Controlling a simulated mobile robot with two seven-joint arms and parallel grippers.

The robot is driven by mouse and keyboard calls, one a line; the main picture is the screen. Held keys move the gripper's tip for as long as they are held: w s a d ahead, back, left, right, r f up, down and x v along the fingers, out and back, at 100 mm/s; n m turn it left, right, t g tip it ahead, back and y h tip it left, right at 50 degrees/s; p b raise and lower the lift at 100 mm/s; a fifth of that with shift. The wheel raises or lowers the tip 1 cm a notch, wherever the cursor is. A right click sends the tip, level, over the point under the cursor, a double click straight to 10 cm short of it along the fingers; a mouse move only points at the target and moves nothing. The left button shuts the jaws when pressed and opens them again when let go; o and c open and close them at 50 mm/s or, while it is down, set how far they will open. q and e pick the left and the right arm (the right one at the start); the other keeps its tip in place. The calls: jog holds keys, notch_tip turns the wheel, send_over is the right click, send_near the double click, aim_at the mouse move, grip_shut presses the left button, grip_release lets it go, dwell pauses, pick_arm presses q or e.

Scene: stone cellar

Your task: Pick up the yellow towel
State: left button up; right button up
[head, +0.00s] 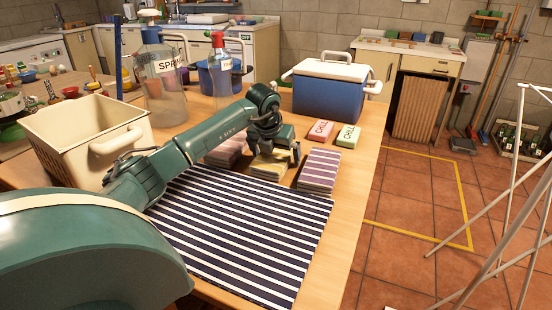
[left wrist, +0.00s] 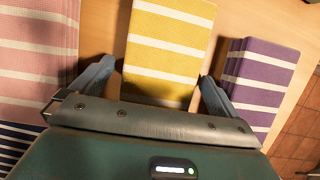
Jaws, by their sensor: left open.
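The yellow towel with white stripes (head: 268,170) lies folded on the wooden table, partly hidden by my left gripper (head: 272,156) above it. In the left wrist view the yellow towel (left wrist: 165,50) lies between the two spread fingers of my left gripper (left wrist: 154,88). One finger is on each side of it, and the gripper is open. I cannot tell whether the fingers touch the towel. My right gripper is not in view.
A folded pink towel (left wrist: 35,55) and a purple striped towel (left wrist: 260,85) flank the yellow one closely. A navy-striped cloth (head: 240,235) lies in front. A cream bin (head: 75,150) stands left; a blue cooler (head: 325,95) stands behind.

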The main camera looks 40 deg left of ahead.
pick_arm(q)
jog(key=shift+c, duration=0.2)
jog(key=c, duration=1)
